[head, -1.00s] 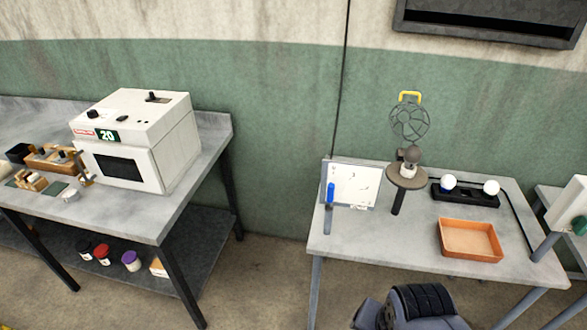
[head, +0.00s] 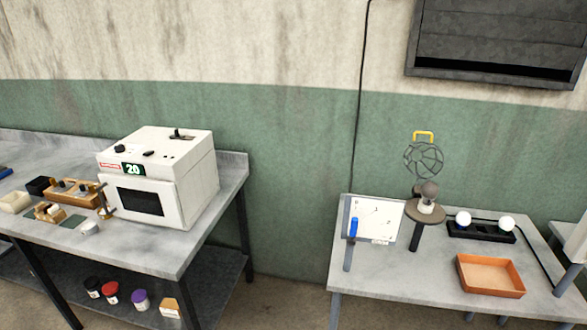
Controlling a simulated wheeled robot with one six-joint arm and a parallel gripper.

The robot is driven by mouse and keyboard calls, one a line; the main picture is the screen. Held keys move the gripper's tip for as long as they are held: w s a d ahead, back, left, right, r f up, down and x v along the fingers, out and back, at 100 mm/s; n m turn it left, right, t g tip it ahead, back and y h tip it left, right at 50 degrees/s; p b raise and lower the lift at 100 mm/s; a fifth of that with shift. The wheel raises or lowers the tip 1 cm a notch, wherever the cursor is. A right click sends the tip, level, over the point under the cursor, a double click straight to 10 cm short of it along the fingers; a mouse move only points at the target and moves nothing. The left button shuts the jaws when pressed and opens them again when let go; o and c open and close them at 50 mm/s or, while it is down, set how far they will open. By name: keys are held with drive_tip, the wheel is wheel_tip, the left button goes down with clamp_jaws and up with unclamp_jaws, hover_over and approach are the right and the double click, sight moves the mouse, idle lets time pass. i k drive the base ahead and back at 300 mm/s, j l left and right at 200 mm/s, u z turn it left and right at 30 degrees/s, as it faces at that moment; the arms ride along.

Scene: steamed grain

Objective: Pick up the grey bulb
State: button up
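The grey bulb (head: 429,190) sits upright in a pale socket on a round brown stand (head: 426,212) on the right table. An open wire cage (head: 424,160) with a yellow handle rises just behind and above it. My gripper is not in view, so its opening cannot be seen.
Two white bulbs (head: 485,221) sit in a black holder right of the stand. An orange tray (head: 491,277) lies in front of them. A whiteboard (head: 374,218) and a blue-topped post (head: 351,240) stand to the left. A white oven-like machine (head: 158,180) is on the left table.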

sight(429, 190)
drive_tip(key=k+z, duration=0.1)
drive_tip(key=i+l+z, duration=0.25)
drive_tip(key=i+l, duration=1.15)
